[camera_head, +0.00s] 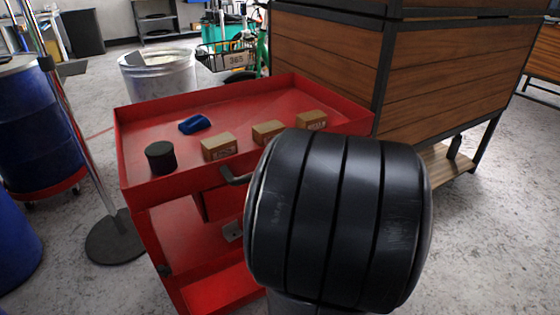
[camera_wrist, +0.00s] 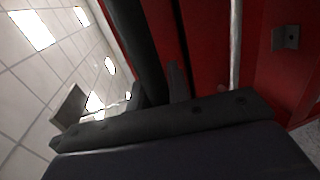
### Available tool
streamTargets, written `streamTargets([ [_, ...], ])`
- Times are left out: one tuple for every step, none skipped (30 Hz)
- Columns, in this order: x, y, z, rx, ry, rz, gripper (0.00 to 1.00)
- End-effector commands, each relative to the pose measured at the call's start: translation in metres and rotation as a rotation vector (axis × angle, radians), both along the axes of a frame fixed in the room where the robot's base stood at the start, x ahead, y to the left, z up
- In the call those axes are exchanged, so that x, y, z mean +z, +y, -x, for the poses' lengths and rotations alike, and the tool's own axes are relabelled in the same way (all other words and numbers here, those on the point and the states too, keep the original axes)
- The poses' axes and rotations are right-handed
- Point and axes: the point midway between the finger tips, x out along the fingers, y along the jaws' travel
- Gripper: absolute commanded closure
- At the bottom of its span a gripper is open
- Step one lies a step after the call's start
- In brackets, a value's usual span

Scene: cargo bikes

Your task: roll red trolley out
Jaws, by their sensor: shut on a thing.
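The red trolley (camera_head: 150,195) stands in front of me in the head view, with a rimmed top tray and lower red shelves. The near end of its dark handle (camera_head: 235,179) shows on the front side; the rest is hidden behind my black arm. In the wrist view, my gripper (camera_wrist: 152,92) is shut on the dark handle bar (camera_wrist: 138,40), with the red trolley body (camera_wrist: 205,45) close behind it. My gripper is hidden by my arm in the head view.
The tray carries a black cylinder (camera_head: 160,157), a blue object (camera_head: 194,124) and three small cardboard boxes (camera_head: 218,147). A wood-panelled bench (camera_head: 455,75) stands close behind and right. A metal bin (camera_head: 160,78), a post base (camera_head: 115,238) and blue drums (camera_head: 28,125) are left. Grey floor shows at right.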

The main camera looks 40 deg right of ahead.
Motion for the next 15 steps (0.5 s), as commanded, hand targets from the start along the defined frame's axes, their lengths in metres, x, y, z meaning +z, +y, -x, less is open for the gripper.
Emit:
streamTargets([
  [-0.0029,0.0009,0.0008,0.001,0.006,-0.003,1.00],
  [-0.0029,0.0009,0.0008,0.001,0.006,-0.003,1.00],
  [-0.0030,0.0009,0.0008,0.001,0.006,-0.003,1.00],
  [-0.0030,0.0009,0.0008,0.001,0.006,-0.003,1.00],
  [-0.0030,0.0009,0.0008,0.001,0.006,-0.003,1.00],
  [-0.0030,0.0009,0.0007,0.001,0.006,-0.003,1.00],
  [-0.0030,0.0009,0.0007,0.001,0.006,-0.003,1.00],
  [-0.0030,0.0009,0.0007,0.001,0.006,-0.003,1.00],
  [-0.0030,0.0009,0.0007,0.001,0.006,-0.003,0.79],
  [-0.0029,0.0009,0.0007,0.001,0.006,-0.003,0.76],
  [-0.0027,0.0009,0.0007,0.001,0.005,-0.002,0.74],
  [-0.0024,0.0007,0.0005,0.001,0.005,-0.002,0.71],
  [-0.0022,0.0006,0.0005,0.001,0.004,-0.002,0.68],
  [-0.0019,0.0006,0.0005,0.001,0.004,-0.002,0.66],
  [-0.0017,0.0005,0.0003,0.001,0.003,-0.001,0.62],
])
